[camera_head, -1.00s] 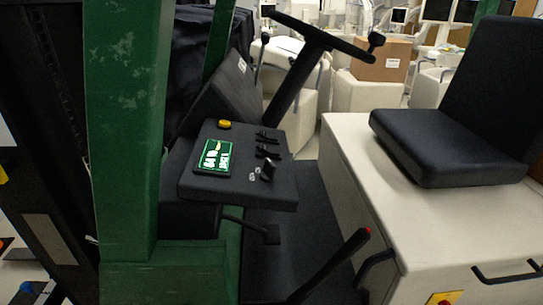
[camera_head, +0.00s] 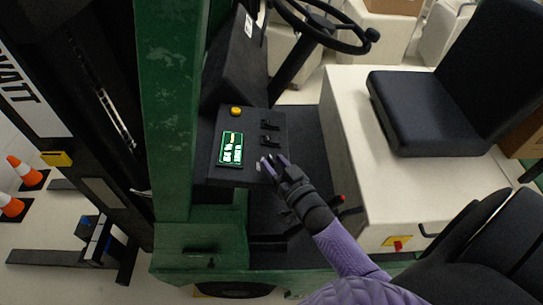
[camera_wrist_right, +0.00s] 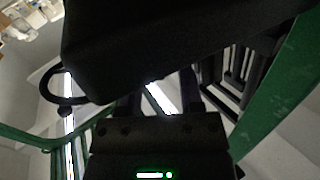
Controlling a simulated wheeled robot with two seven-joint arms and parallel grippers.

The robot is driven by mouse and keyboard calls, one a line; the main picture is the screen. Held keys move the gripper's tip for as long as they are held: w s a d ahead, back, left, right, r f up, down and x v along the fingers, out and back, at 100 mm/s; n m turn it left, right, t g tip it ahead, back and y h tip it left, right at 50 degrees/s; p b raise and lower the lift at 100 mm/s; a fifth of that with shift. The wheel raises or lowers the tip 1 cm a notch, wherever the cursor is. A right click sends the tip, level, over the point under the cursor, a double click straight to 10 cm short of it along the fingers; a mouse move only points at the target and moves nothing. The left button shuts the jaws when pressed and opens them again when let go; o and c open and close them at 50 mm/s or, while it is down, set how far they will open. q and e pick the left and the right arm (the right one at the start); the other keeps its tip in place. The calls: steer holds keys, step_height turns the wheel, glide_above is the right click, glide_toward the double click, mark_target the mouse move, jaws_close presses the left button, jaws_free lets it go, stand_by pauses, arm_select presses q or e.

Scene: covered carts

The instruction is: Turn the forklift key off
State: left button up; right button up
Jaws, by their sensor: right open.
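The forklift's dark control panel (camera_head: 206,165) carries a lit green display (camera_head: 230,149), a yellow button (camera_head: 236,111) and two small black levers (camera_head: 269,125). My right gripper (camera_head: 268,163) is open, with its fingertips at the panel's lower right corner, just below the levers. The key switch at that corner is hidden behind the fingers, so I cannot tell its position or whether the fingers touch it. In the right wrist view the gripper (camera_wrist_right: 160,95) points toward a large dark surface that fills the upper middle. My left gripper is not in view.
The steering wheel (camera_head: 322,25) stands above and right of the panel. A black seat (camera_head: 415,120) sits on a cream housing (camera_head: 365,100). A green mast post (camera_head: 170,120) rises left of the panel. Orange cones (camera_head: 22,170) stand on the floor far left.

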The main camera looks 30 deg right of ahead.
steer(key=shift+w, duration=0.95)
jaws_close()
